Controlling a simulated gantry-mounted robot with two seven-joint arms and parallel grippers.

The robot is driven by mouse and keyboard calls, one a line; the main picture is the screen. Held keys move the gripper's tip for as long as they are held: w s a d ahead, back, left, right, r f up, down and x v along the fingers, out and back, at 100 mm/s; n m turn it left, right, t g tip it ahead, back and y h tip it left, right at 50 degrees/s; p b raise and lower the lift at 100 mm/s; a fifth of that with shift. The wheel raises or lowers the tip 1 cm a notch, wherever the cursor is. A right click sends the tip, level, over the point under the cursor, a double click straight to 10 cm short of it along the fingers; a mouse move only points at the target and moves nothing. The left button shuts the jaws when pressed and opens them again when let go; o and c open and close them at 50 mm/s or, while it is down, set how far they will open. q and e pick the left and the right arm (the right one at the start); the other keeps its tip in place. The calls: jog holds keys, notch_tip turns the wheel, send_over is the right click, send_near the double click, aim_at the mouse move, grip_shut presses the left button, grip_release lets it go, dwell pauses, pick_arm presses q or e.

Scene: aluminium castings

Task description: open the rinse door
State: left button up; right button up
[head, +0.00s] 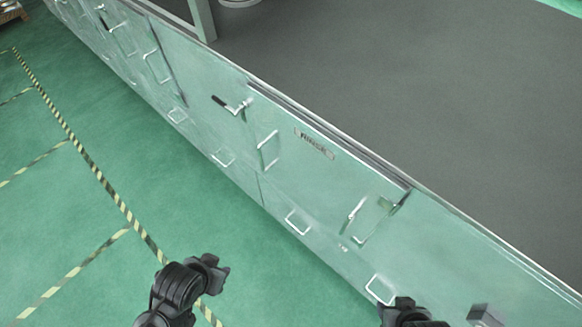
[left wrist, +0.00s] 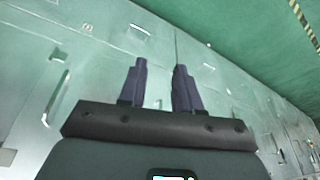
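The rinse door (head: 310,175) is a pale green metal panel in the long cabinet front, with a small nameplate (head: 314,143) that seems to read "RINSE". It looks roughly flush with the front; a dark slot runs along its top. It has a left handle (head: 267,150) and a right handle (head: 357,217). A lever with a dark grip (head: 230,105) sits at its upper left. My left gripper (head: 218,272) is over the floor, apart from the cabinet. In the left wrist view its fingers (left wrist: 160,88) are spread and empty. My right gripper (head: 410,312) is partly cut off at the bottom edge.
Lower panels with wire handles (head: 297,222) run below the door. More panels with handles (head: 155,66) continue to the upper left. The green floor (head: 90,200) with striped tape is clear on the left. A grey surface (head: 400,90) lies behind the cabinet.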

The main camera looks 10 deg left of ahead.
pick_arm(q)
jog(key=w+d+f+m+t+h+b, duration=0.2)
jog(key=w+f+t+h+b, duration=0.3)
jog(key=w, duration=0.4)
jog(key=w+d+f+m+t+h+b, duration=0.2)
jog(key=w+f+t+h+b, duration=0.25)
jog(key=w+f, duration=0.4)
jog(key=w+a+r+m+h+b, duration=0.1)
jog(key=w+a+r+b, duration=0.1)
jog(key=w+a+b, duration=0.35)
jog(key=w+a+r+m+h+b, duration=0.1)
jog(key=w+a+r+b, duration=0.15)
jog(key=w+a, duration=0.45)
jog(key=r+p+x, duration=0.1)
jog(key=r+x, duration=0.1)
jog(key=x, duration=1.1)
jog(key=shift+w+a+r, duration=0.3)
jog(key=shift+w+a, duration=0.1)
jog(key=shift+t, duration=0.25)
